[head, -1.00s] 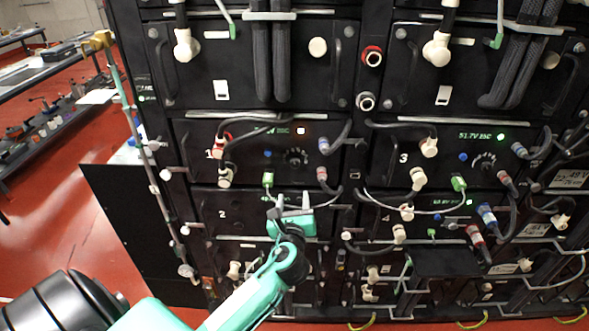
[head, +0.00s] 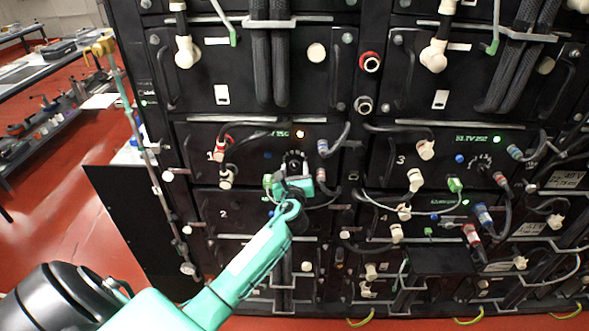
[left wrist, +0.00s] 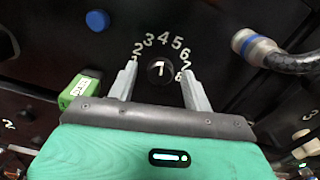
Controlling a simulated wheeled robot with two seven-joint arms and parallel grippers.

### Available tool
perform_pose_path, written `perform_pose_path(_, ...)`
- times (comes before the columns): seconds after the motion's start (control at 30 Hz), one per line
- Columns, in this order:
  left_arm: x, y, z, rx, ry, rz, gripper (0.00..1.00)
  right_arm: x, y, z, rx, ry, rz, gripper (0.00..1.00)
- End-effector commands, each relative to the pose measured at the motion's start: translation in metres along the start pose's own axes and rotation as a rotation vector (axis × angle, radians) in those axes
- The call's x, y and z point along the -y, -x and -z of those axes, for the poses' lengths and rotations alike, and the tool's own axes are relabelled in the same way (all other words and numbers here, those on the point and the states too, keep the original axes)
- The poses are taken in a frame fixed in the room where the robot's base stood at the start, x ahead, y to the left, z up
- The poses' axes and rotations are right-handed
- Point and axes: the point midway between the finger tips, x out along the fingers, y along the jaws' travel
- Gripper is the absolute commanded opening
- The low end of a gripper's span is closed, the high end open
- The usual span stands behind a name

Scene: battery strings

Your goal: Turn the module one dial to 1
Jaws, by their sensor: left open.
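The module one dial (head: 294,158) is a round black knob on the upper left module with the 1 mark. In the left wrist view the dial (left wrist: 160,71) has a white mark and an arc of white numbers, with 2 to 8 showing. The place of the 1 is not readable beside the left finger. My left gripper (head: 294,179) is open, its tips just below the dial in the head view. In the left wrist view its two grey fingers (left wrist: 159,78) stand on either side of the dial, with gaps to it. My right gripper is not in view.
A green connector (left wrist: 80,90) lies close left of the fingers, and a blue button (left wrist: 97,20) is up left. A grey cable with a blue-banded plug (left wrist: 255,48) is to the right. Module three (head: 403,160) and its cables stand to the right.

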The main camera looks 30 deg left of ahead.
Motion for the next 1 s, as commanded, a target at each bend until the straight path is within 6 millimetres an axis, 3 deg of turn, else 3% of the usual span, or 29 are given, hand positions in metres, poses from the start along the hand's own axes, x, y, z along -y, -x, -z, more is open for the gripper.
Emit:
perform_pose_path(0.27, -0.0002, -0.0008, 0.0005, -0.001, 0.000, 0.000, 0.48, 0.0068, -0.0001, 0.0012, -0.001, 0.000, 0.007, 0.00)
perform_pose_path(0.4, -0.0002, -0.0006, 0.0005, -0.001, 0.000, 0.000, 0.21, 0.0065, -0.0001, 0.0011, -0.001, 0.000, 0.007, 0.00)
perform_pose_path(0.5, -0.0002, -0.0006, 0.0005, -0.001, -0.001, 0.000, 0.06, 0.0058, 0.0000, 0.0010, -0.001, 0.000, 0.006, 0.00)
perform_pose_path(1.0, 0.0000, -0.0004, 0.0022, -0.001, 0.141, 0.000, 0.06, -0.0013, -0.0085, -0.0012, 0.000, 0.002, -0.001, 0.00)
